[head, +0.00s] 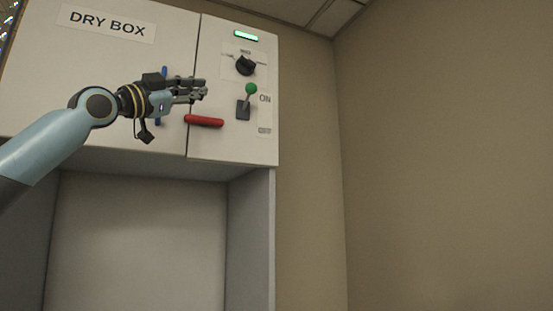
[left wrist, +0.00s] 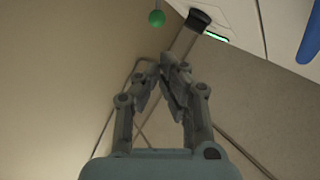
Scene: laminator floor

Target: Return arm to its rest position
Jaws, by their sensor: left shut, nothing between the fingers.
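My left gripper (head: 204,89) is raised in front of the dry box (head: 55,75) in the head view. Its fingers are shut and empty, pointing right toward the control panel. In the left wrist view the fingertips (left wrist: 176,62) meet, with nothing between them. The green-knobbed toggle switch (head: 250,90) stands to the right of the fingertips, apart from them in the picture. Its green knob also shows in the left wrist view (left wrist: 156,18). My right gripper is in neither view.
The panel carries a black rotary knob (head: 245,65), a lit green indicator (head: 246,35) and a red handle (head: 204,121). A blue handle (head: 159,121) is partly hidden behind my gripper. An open bay lies below. The wall (head: 440,160) at right is bare.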

